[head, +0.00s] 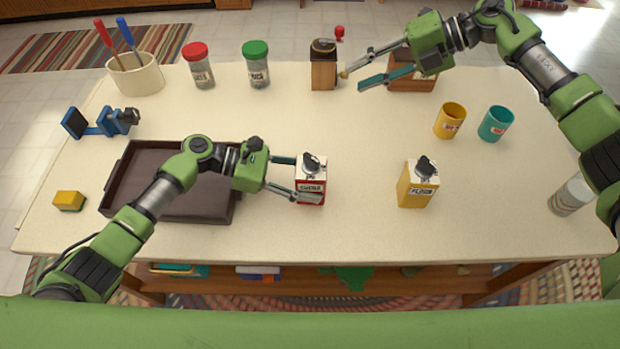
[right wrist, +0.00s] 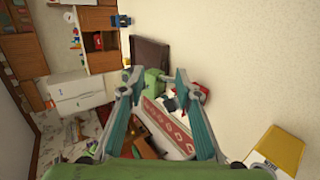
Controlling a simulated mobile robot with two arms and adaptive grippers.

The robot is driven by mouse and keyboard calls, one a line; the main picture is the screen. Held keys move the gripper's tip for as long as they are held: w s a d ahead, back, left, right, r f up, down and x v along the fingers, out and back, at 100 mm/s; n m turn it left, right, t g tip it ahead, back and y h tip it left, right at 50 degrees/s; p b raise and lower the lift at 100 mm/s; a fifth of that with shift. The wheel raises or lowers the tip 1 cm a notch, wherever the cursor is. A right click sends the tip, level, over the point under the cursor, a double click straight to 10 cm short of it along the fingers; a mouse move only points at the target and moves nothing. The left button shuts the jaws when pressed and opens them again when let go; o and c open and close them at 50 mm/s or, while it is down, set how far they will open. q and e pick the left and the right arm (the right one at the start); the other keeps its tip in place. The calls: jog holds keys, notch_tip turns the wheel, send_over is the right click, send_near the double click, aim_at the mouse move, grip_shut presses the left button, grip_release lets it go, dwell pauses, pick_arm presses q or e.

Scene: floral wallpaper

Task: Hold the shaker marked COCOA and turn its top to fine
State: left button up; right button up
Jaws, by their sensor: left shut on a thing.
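A red and white box-shaped shaker (head: 312,182) stands upright near the middle of the table in the head view. It has a white top with a dark knob (head: 311,161). Its label is too small to read surely. My left gripper (head: 308,180) is shut on its body from the left, and one finger covers part of its front. My right gripper (head: 352,80) is open and empty above the back of the table, far behind the shaker. The right wrist view shows its two fingers (right wrist: 153,80) apart. The setting on the top cannot be read.
A yellow shaker (head: 417,186) marked FLOUR stands to the right. A dark tray (head: 125,182) lies under my left arm. A pepper mill (head: 323,70) and a wooden box (head: 412,84) stand near my right gripper. Yellow (head: 450,122) and teal (head: 495,125) cups stand at the right.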

jog(key=s+a+n+g+h, duration=0.35)
jog(key=s+a+n, duration=0.35)
jog(key=a, duration=0.4)
pick_arm(q)
jog(key=shift+a, duration=0.1)
pick_arm(e)
jog(key=n+h, duration=0.3)
jog(key=h, duration=0.4)
send_over(311, 157)
jog(key=a, duration=0.1)
jog(key=shift+w+a+f+t, duration=0.2)
jog(key=shift+w+f+t, duration=0.05)
jog(key=shift+f, duration=0.1)
jog(key=shift+s+d+n+t+h, duration=0.3)
jog(key=shift+d+h, duration=0.3)
jog(key=shift+h, duration=0.15)
jog(key=shift+d+f, duration=0.1)
jog(key=shift+f, duration=4.25)
